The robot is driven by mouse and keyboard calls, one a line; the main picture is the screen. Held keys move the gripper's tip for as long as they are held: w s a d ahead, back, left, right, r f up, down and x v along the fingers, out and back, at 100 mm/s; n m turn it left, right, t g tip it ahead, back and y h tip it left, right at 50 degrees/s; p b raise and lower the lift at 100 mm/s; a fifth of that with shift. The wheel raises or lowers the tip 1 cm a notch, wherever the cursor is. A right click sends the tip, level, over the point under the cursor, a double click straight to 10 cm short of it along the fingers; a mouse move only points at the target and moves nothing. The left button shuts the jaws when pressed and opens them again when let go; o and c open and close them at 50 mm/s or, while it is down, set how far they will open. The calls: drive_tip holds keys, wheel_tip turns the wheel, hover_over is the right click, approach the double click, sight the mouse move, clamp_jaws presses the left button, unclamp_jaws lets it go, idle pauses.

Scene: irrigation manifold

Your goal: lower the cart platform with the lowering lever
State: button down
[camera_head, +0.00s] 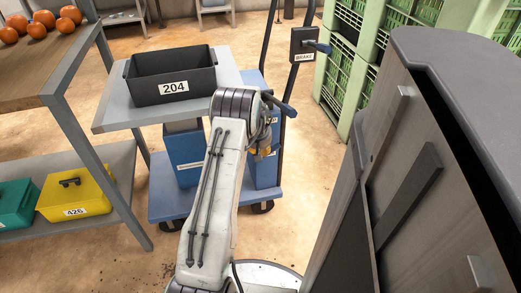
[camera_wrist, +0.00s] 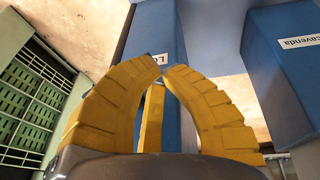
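The cart has a grey platform (camera_head: 108,115) raised on a blue column (camera_head: 184,152) above a blue base (camera_head: 164,198). A dark-blue lever handle (camera_head: 284,106) sticks out beside the second blue post, just above my yellow gripper (camera_head: 263,152); it looks like the lowering lever, but its label is not readable. In the wrist view my gripper (camera_wrist: 163,67) has its fingertips together, with no handle visible between them. Behind them is a blue post (camera_wrist: 153,32) with a partly hidden label starting "Lo". My arm covers part of the cart; contact with the lever cannot be told.
A black bin (camera_head: 172,78) marked 204 sits on the platform. A brake lever (camera_head: 318,46) stands behind. Green crates (camera_head: 345,75) are at the back right, a grey cabinet (camera_head: 440,150) at the right. A shelf with a yellow box (camera_head: 75,192) is at the left.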

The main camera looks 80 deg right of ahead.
drive_tip(key=shift+f, duration=0.55)
drive_tip(key=shift+s+f+b, duration=0.2)
drive_tip(key=shift+f+b, duration=0.55)
drive_tip(key=shift+f, duration=0.1)
drive_tip(key=shift+s+d+f, duration=0.15)
drive_tip(key=shift+s+f, duration=0.05)
drive_tip(key=shift+f, duration=0.05)
idle(0.4)
drive_tip(key=shift+w+r, duration=0.1)
idle(0.6)
